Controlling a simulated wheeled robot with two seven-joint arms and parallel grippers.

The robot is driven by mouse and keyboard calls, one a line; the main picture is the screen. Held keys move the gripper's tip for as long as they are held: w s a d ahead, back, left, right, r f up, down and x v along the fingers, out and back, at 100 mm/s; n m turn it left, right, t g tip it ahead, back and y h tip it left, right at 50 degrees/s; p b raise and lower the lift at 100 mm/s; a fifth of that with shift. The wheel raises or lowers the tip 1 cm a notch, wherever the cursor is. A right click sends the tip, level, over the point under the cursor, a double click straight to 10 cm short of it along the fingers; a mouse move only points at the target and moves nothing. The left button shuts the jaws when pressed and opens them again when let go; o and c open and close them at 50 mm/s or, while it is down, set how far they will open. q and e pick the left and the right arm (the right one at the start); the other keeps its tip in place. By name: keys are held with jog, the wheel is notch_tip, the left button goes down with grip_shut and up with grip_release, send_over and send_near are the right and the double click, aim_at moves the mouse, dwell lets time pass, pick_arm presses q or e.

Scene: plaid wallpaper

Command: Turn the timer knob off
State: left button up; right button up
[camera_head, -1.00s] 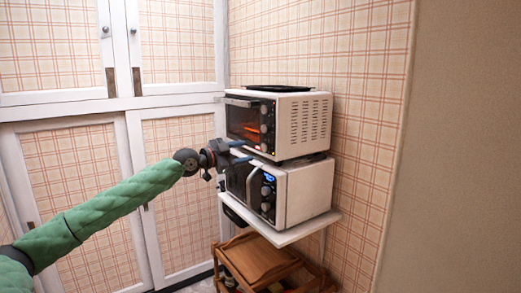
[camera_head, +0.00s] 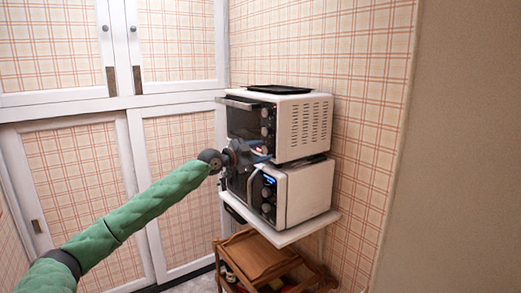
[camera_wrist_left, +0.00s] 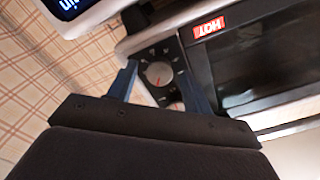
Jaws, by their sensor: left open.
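The white toaster oven (camera_head: 308,123) has a dark door and a column of knobs at its front right edge. The timer knob is probably the lowest one, a round grey knob (camera_wrist_left: 157,74) with a red pointer line and a printed dial, seen in the left wrist view. My left gripper (camera_head: 262,152) is at the lower part of this knob panel. Its two blue fingers (camera_wrist_left: 160,85) are open, one on each side of the knob. I cannot tell whether they touch it. My right gripper is out of view.
A microwave (camera_head: 305,193) with a blue display stands directly under the oven on a white shelf (camera_head: 290,232). A black tray (camera_head: 280,89) lies on the oven. A wooden cart (camera_head: 255,258) is below. White-framed cupboards (camera_head: 180,140) stand at the left.

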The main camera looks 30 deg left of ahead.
pick_arm(q)
jog(key=shift+w, duration=0.15)
jog(key=c, duration=1)
jog(key=shift+o, duration=0.2)
jog(key=shift+f, duration=0.1)
